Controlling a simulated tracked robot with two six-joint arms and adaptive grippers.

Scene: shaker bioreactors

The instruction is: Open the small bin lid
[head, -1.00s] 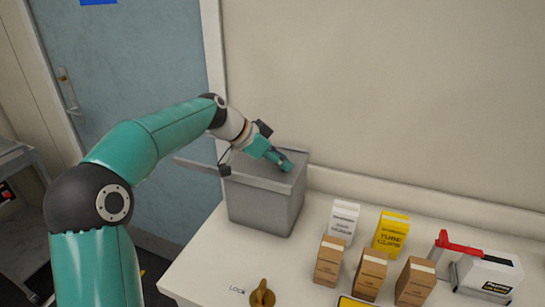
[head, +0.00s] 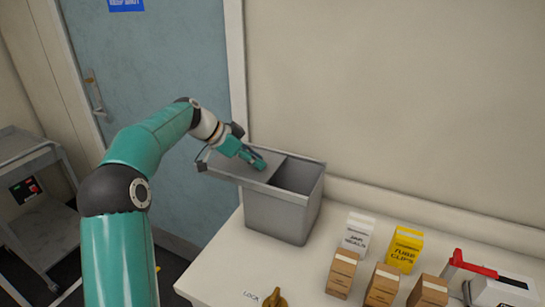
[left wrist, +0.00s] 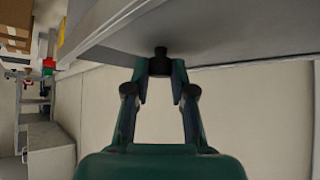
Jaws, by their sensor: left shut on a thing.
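The small grey bin (head: 283,215) stands upright on the white bench in the head view. Its flat grey lid (head: 225,167) is shifted left and overhangs the bin's left side. The right part of the bin's top is uncovered and shows a grey interior. My left gripper (head: 260,164) is over the lid near its right edge. In the left wrist view, its two fingers (left wrist: 160,80) are shut on a dark knob (left wrist: 160,62) that joins the grey lid surface (left wrist: 215,32). My right gripper is in neither view.
A white box (head: 357,233), a yellow tube clips box (head: 404,249) and several brown boxes (head: 382,286) stand right of the bin. A red-topped item (head: 470,264) is farther right. A brass-coloured knob (head: 275,299) is at the front. A wall is behind; a blue door (head: 150,60) is left.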

